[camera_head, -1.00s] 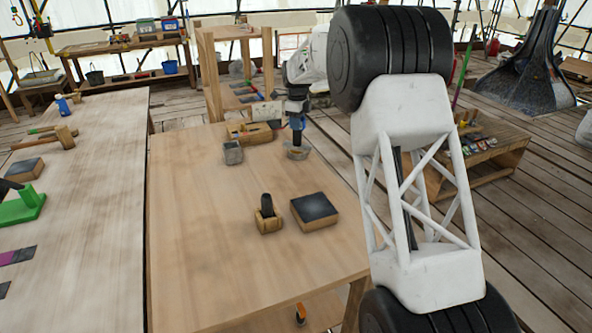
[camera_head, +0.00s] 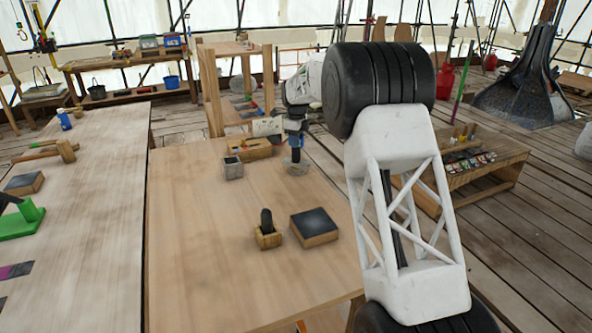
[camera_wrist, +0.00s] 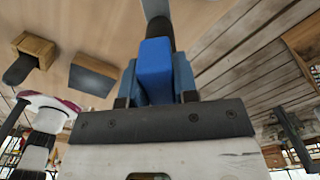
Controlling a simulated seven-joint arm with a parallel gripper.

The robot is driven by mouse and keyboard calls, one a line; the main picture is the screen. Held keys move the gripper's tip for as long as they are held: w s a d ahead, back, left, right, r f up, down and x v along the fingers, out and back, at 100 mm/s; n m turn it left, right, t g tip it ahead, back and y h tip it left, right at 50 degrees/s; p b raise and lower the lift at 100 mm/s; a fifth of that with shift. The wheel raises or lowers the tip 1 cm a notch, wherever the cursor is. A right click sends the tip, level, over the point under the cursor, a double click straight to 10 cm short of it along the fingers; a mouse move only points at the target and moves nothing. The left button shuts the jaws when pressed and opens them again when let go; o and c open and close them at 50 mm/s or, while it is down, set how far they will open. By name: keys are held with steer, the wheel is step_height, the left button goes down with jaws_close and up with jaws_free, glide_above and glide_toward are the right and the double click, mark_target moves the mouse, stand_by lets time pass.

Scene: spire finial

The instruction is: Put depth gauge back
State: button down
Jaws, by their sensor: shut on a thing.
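My gripper (camera_head: 296,148) is at the far right part of the wooden table, pointing down. In the wrist view its blue fingers (camera_wrist: 155,70) are shut on a dark, narrow thing (camera_wrist: 160,35), which I take for the depth gauge. Most of it is hidden by the fingers. A grey, rounded thing (camera_head: 297,167) sits right below the fingers in the head view; I cannot tell whether it is part of the gauge or a separate piece on the table. A wooden tray (camera_head: 250,147) lies just left of the gripper.
A grey hollow block (camera_head: 233,169) stands left of the gripper. Nearer are a wooden holder with a black grip (camera_head: 267,231) and a dark-topped block (camera_head: 314,229). The table's front left (camera_head: 200,260) is clear. A shelf stand (camera_head: 212,85) rises behind.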

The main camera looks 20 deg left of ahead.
mark_target(296, 160)
steer(key=shift+f, duration=2.45)
steer(key=shift+f, duration=1.85)
steer(key=shift+f, duration=0.2)
steer(key=c, duration=0.9)
jaws_free()
steer(key=shift+r, duration=0.1)
step_height(296, 160, up, 12)
steer(key=shift+r, duration=0.1)
